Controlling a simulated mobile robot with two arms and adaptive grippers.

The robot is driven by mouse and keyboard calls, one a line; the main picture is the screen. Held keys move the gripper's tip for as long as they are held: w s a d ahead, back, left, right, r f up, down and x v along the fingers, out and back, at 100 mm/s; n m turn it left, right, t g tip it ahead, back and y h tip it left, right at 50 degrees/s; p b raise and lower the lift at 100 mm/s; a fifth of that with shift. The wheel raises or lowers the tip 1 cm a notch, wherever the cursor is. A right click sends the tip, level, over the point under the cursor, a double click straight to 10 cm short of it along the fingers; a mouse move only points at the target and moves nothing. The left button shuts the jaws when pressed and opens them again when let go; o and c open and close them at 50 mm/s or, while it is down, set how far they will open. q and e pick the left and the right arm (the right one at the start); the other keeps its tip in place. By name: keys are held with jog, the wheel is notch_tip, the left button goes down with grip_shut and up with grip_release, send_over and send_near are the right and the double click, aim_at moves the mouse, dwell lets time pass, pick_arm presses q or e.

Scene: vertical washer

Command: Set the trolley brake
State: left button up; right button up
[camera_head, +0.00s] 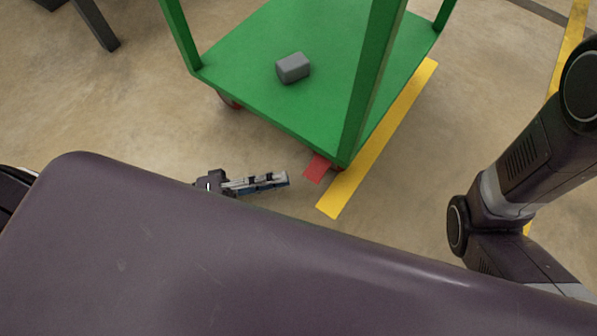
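The green trolley (270,52) stands ahead of me, with a grey block (293,68) on its deck. A red brake pedal (317,168) sticks out low at its near right corner. A red wheel (229,100) shows under the left corner. My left gripper (286,179) is low near the floor, just left of the red pedal and apart from it in the picture. Its fingers point right towards the pedal and look close together; I cannot tell whether they are fully shut. My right gripper is out of view; only my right arm shows at the right.
A yellow floor line (385,132) runs along the trolley's right side, with another yellow line (570,45) at the far right. A dark leg (96,24) stands at the upper left. The concrete floor (130,110) left of the trolley is clear.

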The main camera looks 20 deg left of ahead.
pick_arm(q)
jog(key=shift+v, duration=1.85)
